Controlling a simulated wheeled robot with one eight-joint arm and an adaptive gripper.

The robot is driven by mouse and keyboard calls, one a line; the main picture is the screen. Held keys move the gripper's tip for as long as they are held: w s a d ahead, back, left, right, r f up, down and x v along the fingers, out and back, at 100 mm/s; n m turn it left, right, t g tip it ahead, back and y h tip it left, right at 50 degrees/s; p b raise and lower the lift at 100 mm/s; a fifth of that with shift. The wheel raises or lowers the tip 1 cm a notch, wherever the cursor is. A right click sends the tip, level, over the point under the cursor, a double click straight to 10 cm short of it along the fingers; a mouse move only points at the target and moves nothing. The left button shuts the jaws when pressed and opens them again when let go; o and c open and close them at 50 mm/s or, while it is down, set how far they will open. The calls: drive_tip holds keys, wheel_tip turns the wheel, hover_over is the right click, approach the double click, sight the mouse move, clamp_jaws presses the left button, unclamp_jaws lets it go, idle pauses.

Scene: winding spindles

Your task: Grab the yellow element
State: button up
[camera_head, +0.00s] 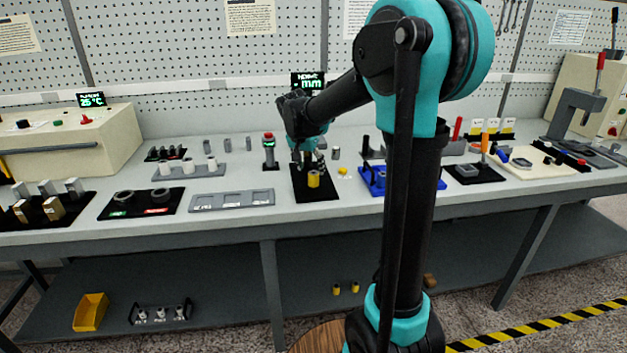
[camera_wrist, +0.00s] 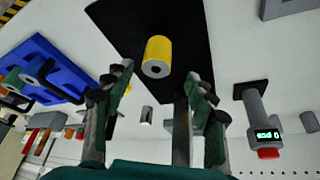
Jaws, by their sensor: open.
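In the wrist view the yellow cylinder (camera_wrist: 158,52) lies just beyond and between the fingertips, on the black mat (camera_wrist: 193,25). My gripper (camera_head: 308,163) is above and behind the cylinder in the head view. In the wrist view my gripper (camera_wrist: 158,82) has its two fingers wide apart with nothing between them. I see no contact with the cylinder.
A small yellow piece (camera_head: 343,171) lies right of the mat. A blue fixture (camera_head: 371,188) stands further right, partly behind my arm. A post with a red top (camera_head: 269,150) stands left, and a grey tray (camera_head: 232,200) lies at front left. Two yellow cylinders (camera_head: 336,290) sit on the lower shelf.

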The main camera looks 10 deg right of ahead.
sight(313, 173)
drive_tip(key=x, duration=0.4)
drive_tip(key=shift+s+d+f, duration=0.2)
clamp_jaws()
drive_tip(key=shift+r, duration=0.15)
